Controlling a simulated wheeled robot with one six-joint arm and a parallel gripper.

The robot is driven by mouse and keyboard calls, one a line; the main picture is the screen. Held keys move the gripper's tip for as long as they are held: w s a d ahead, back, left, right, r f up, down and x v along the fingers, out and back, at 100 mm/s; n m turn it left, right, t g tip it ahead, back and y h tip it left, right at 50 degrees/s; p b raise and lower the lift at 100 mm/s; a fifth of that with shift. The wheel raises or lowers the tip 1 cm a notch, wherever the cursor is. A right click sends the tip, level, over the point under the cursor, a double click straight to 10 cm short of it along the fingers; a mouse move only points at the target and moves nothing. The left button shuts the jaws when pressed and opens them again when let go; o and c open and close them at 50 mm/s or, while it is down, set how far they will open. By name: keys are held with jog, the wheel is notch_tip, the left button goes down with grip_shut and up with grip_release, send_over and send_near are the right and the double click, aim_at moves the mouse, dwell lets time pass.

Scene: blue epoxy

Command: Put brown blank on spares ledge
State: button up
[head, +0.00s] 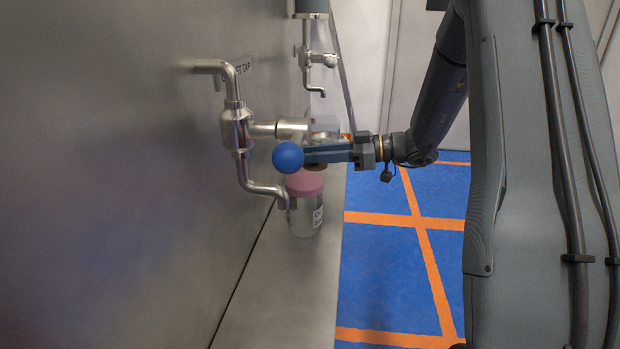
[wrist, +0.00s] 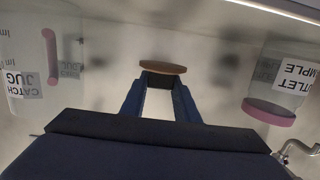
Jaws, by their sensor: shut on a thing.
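The brown blank is a thin round disc (wrist: 162,68), seen nearly edge-on in the wrist view at the tips of my gripper (wrist: 160,82). My gripper is shut on it, with its fingers on either side of a gap. In the head view my gripper (head: 318,152) reaches left, beside the metal tap and above the ledge. Only a small brown sliver (head: 317,167) shows under the fingers there; the rest is hidden. A grey ledge (head: 285,290) runs along the wall. I see no label naming it as the spares ledge.
A metal tap (head: 236,130) and a blue ball (head: 288,157) are close to my fingers. A pink-lidded sample jar (head: 304,215) stands on the ledge below; it also shows in the wrist view (wrist: 268,110). A catch jug (wrist: 30,75) is at left there. The near ledge is clear.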

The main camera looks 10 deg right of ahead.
jog(key=shift+a+f, duration=0.1)
jog(key=shift+f, duration=2.55)
jog(key=shift+f, duration=0.1)
jog(key=o, duration=1.1)
jog(key=v, duration=1.2)
jog(key=shift+s+b, duration=0.1)
jog(key=shift+b, duration=0.25)
